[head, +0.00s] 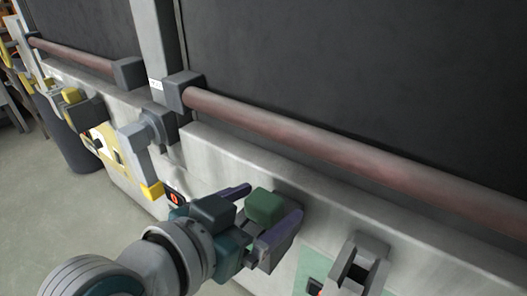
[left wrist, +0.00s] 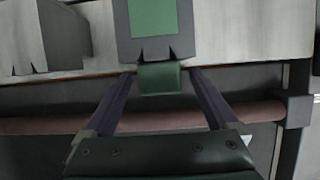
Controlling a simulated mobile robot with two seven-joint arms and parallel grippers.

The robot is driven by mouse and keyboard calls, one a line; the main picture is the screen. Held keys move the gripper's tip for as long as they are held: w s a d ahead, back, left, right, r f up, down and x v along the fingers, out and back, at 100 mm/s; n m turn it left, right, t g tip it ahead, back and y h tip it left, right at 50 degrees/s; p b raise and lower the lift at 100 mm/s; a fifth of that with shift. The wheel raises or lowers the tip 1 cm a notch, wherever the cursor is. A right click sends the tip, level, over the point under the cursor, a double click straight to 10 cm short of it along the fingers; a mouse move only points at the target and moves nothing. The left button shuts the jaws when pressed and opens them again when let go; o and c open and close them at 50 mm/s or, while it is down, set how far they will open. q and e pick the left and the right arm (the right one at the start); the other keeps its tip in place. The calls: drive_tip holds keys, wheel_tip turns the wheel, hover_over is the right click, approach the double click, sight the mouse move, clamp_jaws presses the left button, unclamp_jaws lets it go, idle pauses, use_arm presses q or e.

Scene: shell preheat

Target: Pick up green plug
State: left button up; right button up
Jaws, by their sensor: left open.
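The green plug (head: 264,206) is a small block at the front of the grey machine, in the lower middle of the head view. It also shows in the left wrist view (left wrist: 160,80), just below a grey housing (left wrist: 122,42) with a green face. My left gripper (head: 271,201) is open, with its purple fingers on either side of the plug. In the left wrist view, the plug lies between the fingertips (left wrist: 161,74), with small gaps at its sides. Whether either finger touches it is not clear. My right gripper is not in view.
A grey bracket (head: 362,262) stands right of my left gripper. A long reddish bar (head: 330,140) runs along the machine above. A grey handle with a yellow end (head: 152,191) sticks out at left. Open floor (head: 50,220) lies at the lower left.

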use_arm(q)
drive_tip(key=shift+w+d+f, duration=0.15)
drive_tip(key=shift+w+d, duration=0.05)
drive_tip(key=shift+w, duration=0.1)
drive_tip(key=shift+c, duration=0.2)
clamp_jaws()
idle(0.4)
